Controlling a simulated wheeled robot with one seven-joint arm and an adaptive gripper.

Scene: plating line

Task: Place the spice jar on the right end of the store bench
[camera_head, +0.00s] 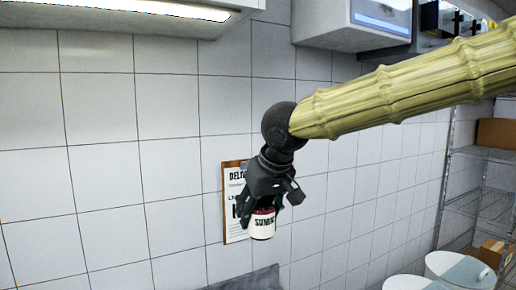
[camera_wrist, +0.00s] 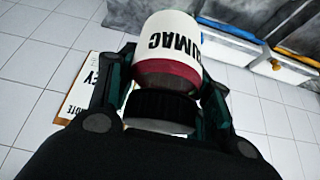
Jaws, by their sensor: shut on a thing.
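The spice jar (camera_head: 263,224) is a white jar with a dark red band at its top and black lettering that seems to read "SUMAC". My gripper (camera_head: 273,192) points down in the head view and is shut on the jar's upper part, holding it up in front of the tiled wall. In the wrist view the jar (camera_wrist: 172,55) sits between the two fingers of my gripper (camera_wrist: 165,90), its black cap towards the camera. The jar looks nearly upright in the head view. No clear bench top shows under the jar.
A clipboard (camera_head: 232,204) with a delivery note hangs on the wall behind the jar. A grey panel or edge (camera_head: 247,280) shows at the bottom. White bins (camera_head: 462,270) and a wire rack (camera_head: 484,153) with boxes stand at the right. Cabinets (camera_head: 345,25) hang above.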

